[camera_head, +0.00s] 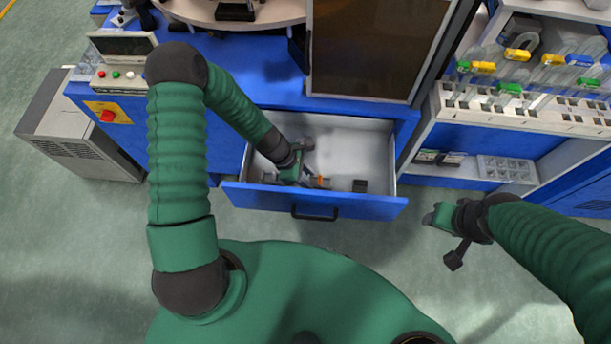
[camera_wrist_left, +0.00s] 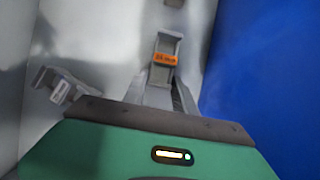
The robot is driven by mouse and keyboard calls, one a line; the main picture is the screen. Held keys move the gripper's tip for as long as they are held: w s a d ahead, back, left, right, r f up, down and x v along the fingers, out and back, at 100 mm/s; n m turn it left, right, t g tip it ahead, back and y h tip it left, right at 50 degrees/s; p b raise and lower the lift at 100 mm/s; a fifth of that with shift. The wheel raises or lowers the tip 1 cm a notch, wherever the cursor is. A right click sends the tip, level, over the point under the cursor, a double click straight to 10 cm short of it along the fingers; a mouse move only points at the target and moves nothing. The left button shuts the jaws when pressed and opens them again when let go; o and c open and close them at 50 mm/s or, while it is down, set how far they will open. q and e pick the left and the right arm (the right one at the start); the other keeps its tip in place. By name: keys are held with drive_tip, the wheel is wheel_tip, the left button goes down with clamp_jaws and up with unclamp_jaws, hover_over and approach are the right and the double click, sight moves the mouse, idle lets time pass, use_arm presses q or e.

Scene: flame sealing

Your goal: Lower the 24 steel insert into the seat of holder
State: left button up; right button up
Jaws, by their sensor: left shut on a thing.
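My left gripper (camera_head: 312,182) is down inside the open drawer. In the left wrist view its fingers (camera_wrist_left: 166,92) are shut on a grey insert with an orange label (camera_wrist_left: 165,58), whose lettering is too blurred to read. The orange also shows as a small spot in the head view (camera_head: 320,181). A second grey piece with a pale label (camera_wrist_left: 62,88) lies to the left of the fingers, apart from them. I cannot make out the holder or its seat for certain. My right gripper (camera_head: 437,218) hangs outside the drawer at right; its fingers are too small to read.
The blue-fronted drawer (camera_head: 345,206) has pale metal walls, close around my left gripper. A small dark block (camera_head: 360,186) lies in its right part, with bare floor around it. A rack of capped tubes (camera_head: 530,112) stands at right.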

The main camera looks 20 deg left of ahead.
use_arm(q)
clamp_jaws()
drive_tip(key=shift+a, duration=0.35)
drive_tip(key=shift+p+v, duration=1.1)
drive_tip(key=shift+p, duration=0.1)
wheel_tip(320, 180, up, 8)
drive_tip(key=p, duration=0.7)
drive_tip(key=shift+w+d, duration=0.2)
drive_tip(key=shift+d, duration=0.3)
use_arm(e)
drive_tip(key=w+v, duration=0.2)
drive_tip(key=v, duration=0.7)
drive_tip(key=shift+a+r, duration=0.25)
drive_tip(key=shift+r, duration=0.05)
use_arm(q)
drive_tip(key=shift+a, duration=0.15)
use_arm(e)
drive_tip(key=shift+a, duration=0.15)
